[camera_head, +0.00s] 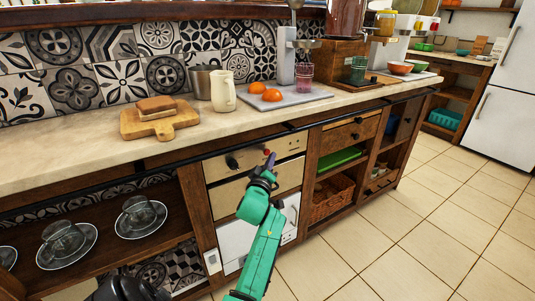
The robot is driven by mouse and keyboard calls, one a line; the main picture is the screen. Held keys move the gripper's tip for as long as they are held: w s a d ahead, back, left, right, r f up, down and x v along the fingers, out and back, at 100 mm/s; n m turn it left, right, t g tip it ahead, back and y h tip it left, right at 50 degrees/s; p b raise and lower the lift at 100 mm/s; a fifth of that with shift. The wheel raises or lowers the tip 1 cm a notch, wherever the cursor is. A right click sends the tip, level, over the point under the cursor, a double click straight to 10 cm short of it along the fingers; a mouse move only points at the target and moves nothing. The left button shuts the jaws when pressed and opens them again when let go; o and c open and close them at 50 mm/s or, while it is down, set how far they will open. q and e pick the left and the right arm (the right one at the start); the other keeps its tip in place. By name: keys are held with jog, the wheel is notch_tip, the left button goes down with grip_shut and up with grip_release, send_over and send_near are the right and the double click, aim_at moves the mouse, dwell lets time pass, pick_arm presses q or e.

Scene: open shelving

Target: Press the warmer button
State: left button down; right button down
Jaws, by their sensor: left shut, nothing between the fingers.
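The warmer (225,174) is a beige-fronted built-in unit below the counter, in the middle of the head view. Its front has a black knob (232,162) on the left and a small red button (267,152) near the middle. My left gripper (269,162), at the end of the green arm, is shut and empty. Its fingertips are up at the front panel, just below and beside the red button in the picture. I cannot tell whether they touch it. My right gripper is not in view.
A dark rail (157,160) runs along the counter edge above the panel. Open shelves with glass cups on saucers (142,230) are at left. A wicker basket (331,197) sits in the shelves at right. The tiled floor (410,240) at right is clear.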

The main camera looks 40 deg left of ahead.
pick_arm(q)
jog(key=shift+a, duration=0.1)
dwell(0.5)
jog(key=shift+w+a, duration=0.1)
jog(key=shift+a, duration=0.25)
jog(key=shift+w+a, duration=0.15)
jog(key=shift+a, duration=0.2)
dwell(0.5)
jog(key=shift+d+p, duration=0.1)
jog(key=shift+p, duration=0.2)
jog(key=shift+s+d, duration=0.25)
jog(key=shift+d, duration=0.45)
